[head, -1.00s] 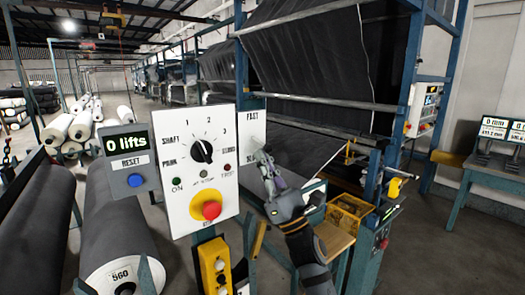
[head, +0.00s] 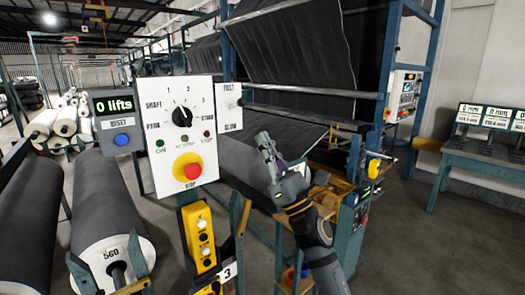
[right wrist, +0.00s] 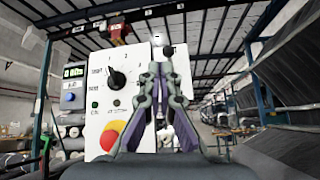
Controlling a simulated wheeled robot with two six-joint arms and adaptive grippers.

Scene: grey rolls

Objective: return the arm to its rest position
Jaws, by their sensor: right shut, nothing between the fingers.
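My right gripper (head: 266,146) is shut and empty. Its arm comes up from the bottom of the head view, and the fingers point up and left. It stands just right of the white control panel (head: 152,126), with a gap between them in the picture. In the right wrist view, the closed fingers (right wrist: 166,82) overlap the right part of the panel (right wrist: 98,122). My left gripper is not in view.
The panel carries a black dial (head: 182,117) and a red stop button (head: 193,171). A yellow push-button box (head: 199,238) hangs below. Large grey rolls (head: 105,205) lie left. A blue-framed machine (head: 405,60) stands behind my arm. Open floor (head: 440,250) lies right.

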